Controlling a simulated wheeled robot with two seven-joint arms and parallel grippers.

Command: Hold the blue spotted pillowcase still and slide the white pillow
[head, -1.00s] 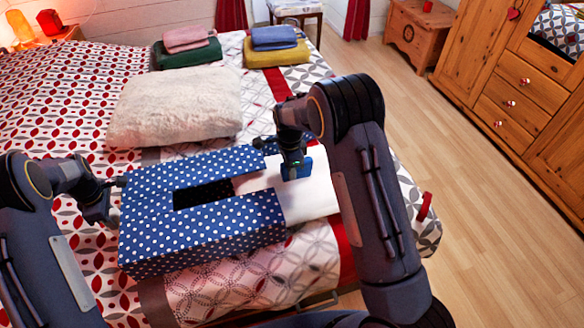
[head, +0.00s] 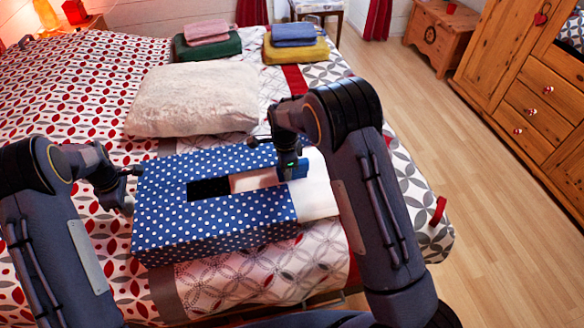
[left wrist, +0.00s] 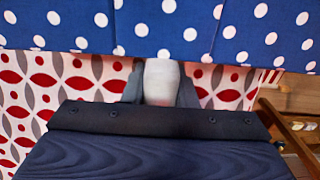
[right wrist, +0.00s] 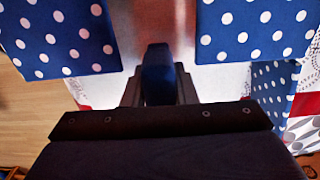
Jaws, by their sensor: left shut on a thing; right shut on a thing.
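The blue spotted pillowcase (head: 215,232) lies on the bed, box-shaped, with a slot in its top and its right end open. The white pillow (head: 317,197) is partly inside; its right part sticks out, and its inner edge shows in the slot. My left gripper (head: 132,172) is at the case's left end, shut on a pale tab (left wrist: 160,82) at its edge. My right gripper (head: 292,168) is over the pillow at the open end, shut on a dark blue tab (right wrist: 158,75). The tab's attachment to the pillow is hidden.
A fluffy cream cushion (head: 192,100) lies behind the case. Folded cloth stacks, pink on green (head: 207,45) and blue on yellow (head: 296,45), sit farther back. The bed's right edge drops to open wooden floor (head: 480,190). A wooden cupboard (head: 530,100) stands at right.

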